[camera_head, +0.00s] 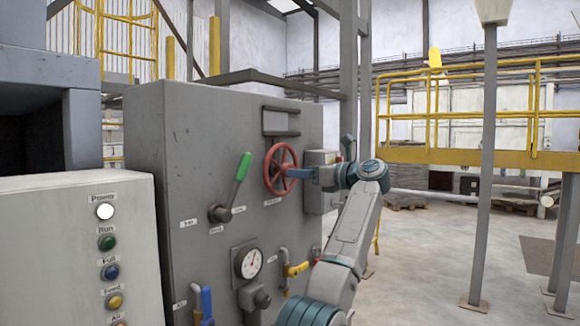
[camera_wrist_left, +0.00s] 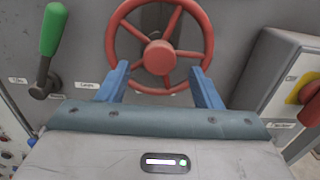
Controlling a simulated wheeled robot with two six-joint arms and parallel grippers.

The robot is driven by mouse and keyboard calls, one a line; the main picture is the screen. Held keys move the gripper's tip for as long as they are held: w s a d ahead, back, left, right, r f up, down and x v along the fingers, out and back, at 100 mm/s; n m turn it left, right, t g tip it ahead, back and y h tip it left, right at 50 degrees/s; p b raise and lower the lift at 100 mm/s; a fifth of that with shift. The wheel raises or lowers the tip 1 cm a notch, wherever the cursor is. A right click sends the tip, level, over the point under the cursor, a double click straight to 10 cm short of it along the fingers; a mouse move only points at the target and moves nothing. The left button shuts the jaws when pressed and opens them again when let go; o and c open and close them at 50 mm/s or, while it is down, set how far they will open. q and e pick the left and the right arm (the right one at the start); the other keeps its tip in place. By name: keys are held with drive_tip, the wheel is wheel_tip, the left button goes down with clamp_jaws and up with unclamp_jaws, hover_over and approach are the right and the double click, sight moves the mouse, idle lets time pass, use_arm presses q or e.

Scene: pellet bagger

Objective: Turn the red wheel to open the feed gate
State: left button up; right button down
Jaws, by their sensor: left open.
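The red wheel (camera_head: 280,168) is a spoked handwheel on the front of the grey machine cabinet (camera_head: 180,130). In the left wrist view the wheel (camera_wrist_left: 160,57) fills the top middle, its round hub facing me and its top rim cut off. My left gripper (camera_head: 290,173) is at the wheel in the head view. In the left wrist view its two blue fingers (camera_wrist_left: 160,75) are spread apart, with the tips near the lower left and lower right of the rim. Nothing is clamped between them. I cannot tell whether they touch the rim. My right gripper is not in view.
A green-handled lever (camera_head: 241,168) stands left of the wheel. A gauge (camera_head: 249,263), a blue handle (camera_head: 207,302) and a yellow valve handle (camera_head: 297,269) sit below. A grey box with a yellow-and-red switch (camera_wrist_left: 311,92) is close on the right. Open floor lies further right.

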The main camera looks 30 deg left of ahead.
sight(284, 170)
use_arm(q)
drive_tip(key=a+p, duration=0.1)
drive_tip(key=a, duration=0.3)
drive_tip(key=shift+w+a+r+p, duration=0.1)
drive_tip(key=shift+a+r+p, duration=0.05)
drive_tip(key=shift+a+p, duration=0.2)
drive_tip(key=shift+w+a, duration=0.1)
drive_tip(key=shift+a, duration=0.4)
clamp_jaws()
drive_tip(key=shift+f, duration=0.2)
